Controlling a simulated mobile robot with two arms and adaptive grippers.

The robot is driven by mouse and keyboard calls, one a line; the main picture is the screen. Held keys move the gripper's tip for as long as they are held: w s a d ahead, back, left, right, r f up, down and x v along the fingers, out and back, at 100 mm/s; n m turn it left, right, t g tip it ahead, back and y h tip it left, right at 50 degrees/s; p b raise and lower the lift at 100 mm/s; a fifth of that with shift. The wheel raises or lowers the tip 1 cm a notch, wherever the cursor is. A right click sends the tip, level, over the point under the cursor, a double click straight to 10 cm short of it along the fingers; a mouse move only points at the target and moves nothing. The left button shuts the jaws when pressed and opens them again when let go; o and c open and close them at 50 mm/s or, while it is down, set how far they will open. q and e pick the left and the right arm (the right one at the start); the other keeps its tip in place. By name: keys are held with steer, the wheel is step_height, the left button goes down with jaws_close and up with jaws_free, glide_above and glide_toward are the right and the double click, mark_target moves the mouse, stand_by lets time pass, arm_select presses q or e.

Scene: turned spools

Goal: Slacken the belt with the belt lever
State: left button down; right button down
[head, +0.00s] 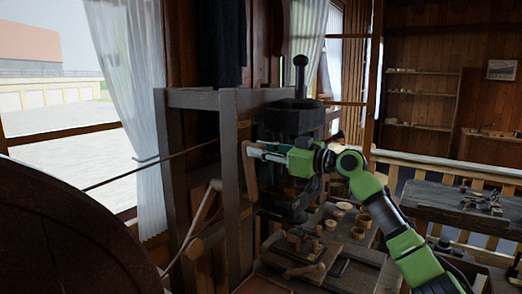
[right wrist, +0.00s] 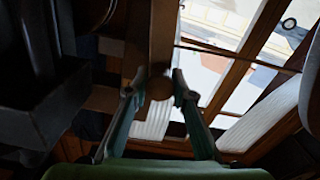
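The belt lever (head: 251,181) is a pale wooden bar hanging upright at the front of the dark timber frame. My right gripper (head: 256,150) comes in from the right and is at the lever's upper part. In the right wrist view, the lever (right wrist: 162,45) runs between the fingertips of my right gripper (right wrist: 158,88), with its rounded end at the tips. The belt (head: 150,168) shows as a thin dark line slanting from the large wheel at the left to the frame. My left gripper is out of view.
The large dark wheel (head: 70,235) fills the lower left. The timber frame (head: 231,180) stands close to my right gripper, with a dark machine (head: 292,122) behind. Below is a bench with turned wooden pieces (head: 330,225). A second bench (head: 450,200) stands at right.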

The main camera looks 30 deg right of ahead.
steer(key=shift+s+a+f+n+b, duration=0.25)
steer(key=shift+a+f+n+b, duration=0.15)
steer(key=shift+a+n+b, duration=0.35)
steer(key=s+a+f+n+b, duration=0.3)
steer(key=a+f+n+b, duration=0.1)
steer(key=a+n+b, duration=0.1)
steer(key=shift+a+n+b, duration=0.35)
steer(key=shift+a+b, duration=0.35)
steer(key=shift+a, duration=0.25)
steer(key=shift+f, duration=0.25)
steer(key=c, duration=1.7)
jaws_free()
steer(key=shift+a, duration=0.1)
steer(key=shift+r, duration=0.15)
